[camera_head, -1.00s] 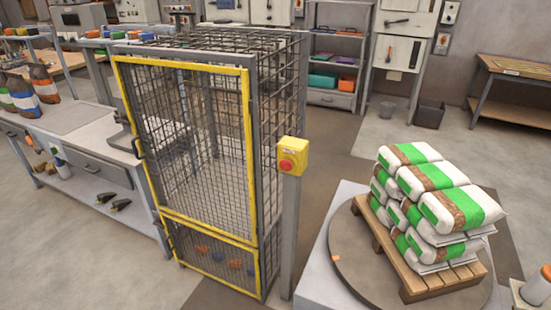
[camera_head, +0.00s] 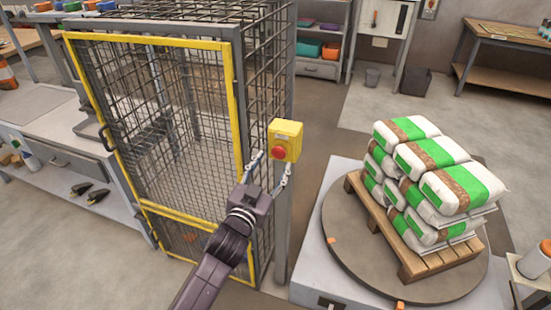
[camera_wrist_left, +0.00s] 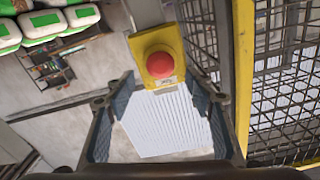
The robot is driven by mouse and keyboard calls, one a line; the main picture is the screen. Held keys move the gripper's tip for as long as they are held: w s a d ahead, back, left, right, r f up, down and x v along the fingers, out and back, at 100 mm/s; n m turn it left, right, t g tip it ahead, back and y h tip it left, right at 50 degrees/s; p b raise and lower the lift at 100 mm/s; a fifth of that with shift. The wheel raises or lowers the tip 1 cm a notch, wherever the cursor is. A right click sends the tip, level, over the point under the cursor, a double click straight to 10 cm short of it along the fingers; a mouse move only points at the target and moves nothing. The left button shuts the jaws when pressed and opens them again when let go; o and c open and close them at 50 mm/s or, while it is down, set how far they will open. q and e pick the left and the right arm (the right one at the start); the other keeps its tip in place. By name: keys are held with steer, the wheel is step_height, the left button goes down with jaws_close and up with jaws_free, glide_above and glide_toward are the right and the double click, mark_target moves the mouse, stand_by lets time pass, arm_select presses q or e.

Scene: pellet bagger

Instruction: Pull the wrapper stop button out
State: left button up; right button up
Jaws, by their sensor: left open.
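The wrapper stop button is a red round knob (camera_head: 278,153) on a yellow box (camera_head: 288,138) at the top of a grey post, beside the mesh cage. My left gripper (camera_head: 269,168) is open, its fingers just in front of and below the box. In the left wrist view the red knob (camera_wrist_left: 159,65) shows just beyond the fingertips, above the middle of the gap between the open fingers (camera_wrist_left: 160,92). No finger is visibly closed on the knob. My right gripper is not in view.
The wire cage with its yellow-framed door (camera_head: 240,110) stands close to the left of the post. At right, a turntable (camera_head: 345,245) bears a wooden pallet (camera_head: 415,262) stacked with white and green bags (camera_head: 430,175). Open floor lies behind the post.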

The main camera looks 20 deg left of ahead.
mark_target(278, 154)
arm_select(q)
steer(key=shift+w+f+b, duration=0.1)
steer(key=shift+w+b, duration=0.45)
steer(key=shift+w, duration=1.45)
steer(key=shift+c, duration=0.2)
jaws_close()
